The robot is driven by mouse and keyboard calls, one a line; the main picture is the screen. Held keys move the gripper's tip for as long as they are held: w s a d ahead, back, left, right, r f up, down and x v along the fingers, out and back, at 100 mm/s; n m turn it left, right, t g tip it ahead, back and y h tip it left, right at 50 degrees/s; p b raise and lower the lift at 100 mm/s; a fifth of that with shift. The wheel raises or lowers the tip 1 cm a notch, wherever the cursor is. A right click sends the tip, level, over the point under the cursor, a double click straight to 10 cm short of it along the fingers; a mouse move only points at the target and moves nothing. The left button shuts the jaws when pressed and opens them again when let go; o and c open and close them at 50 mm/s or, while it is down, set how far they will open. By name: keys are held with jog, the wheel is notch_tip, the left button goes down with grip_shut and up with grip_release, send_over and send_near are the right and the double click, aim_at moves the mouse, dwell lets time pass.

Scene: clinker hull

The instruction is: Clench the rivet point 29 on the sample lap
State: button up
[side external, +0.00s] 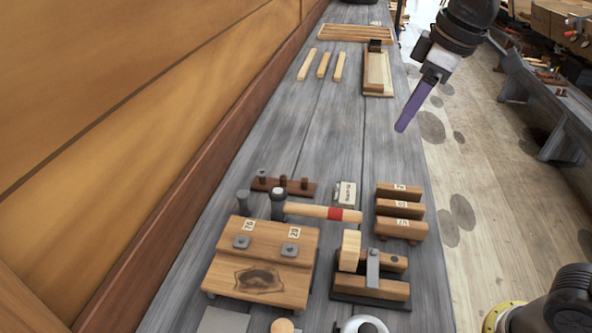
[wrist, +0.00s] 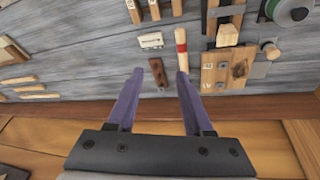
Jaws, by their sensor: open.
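The sample lap (side external: 258,290) is a wooden lapped block on the bench, in the lower part of the side view. It carries two small metal plates, with the label 29 (side external: 294,233) beside the right plate (side external: 290,250). The lap also shows in the wrist view (wrist: 222,88), right of my fingers. A hammer with a red-banded handle (side external: 315,211) lies just behind the lap. In the wrist view its handle (wrist: 181,46) is near my right fingertip, which hides part of it. My gripper (side external: 401,129) is open and empty, its purple fingers above the bench's right side, well clear of the lap.
Behind the lap are a dark peg block (side external: 270,186) and a white labelled box (side external: 345,193). To its right stand a wooden block with a metal lever (side external: 372,270) and a bar rack (side external: 400,210). The mid-bench is clear; the planked hull (side external: 130,130) rises along the left.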

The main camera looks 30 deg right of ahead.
jog(key=w+a+f+n+g, duration=0.1)
jog(key=w+a+f, duration=0.25)
jog(key=w, duration=0.25)
jog(key=n+g, duration=0.2)
jog(key=g, duration=0.1)
send_over(296, 204)
jog(key=shift+h, duration=0.3)
notch_tip(296, 204, down, 11)
jog(key=shift+w+d+f, duration=0.1)
jog(key=shift+f, duration=4.45)
grip_shut()
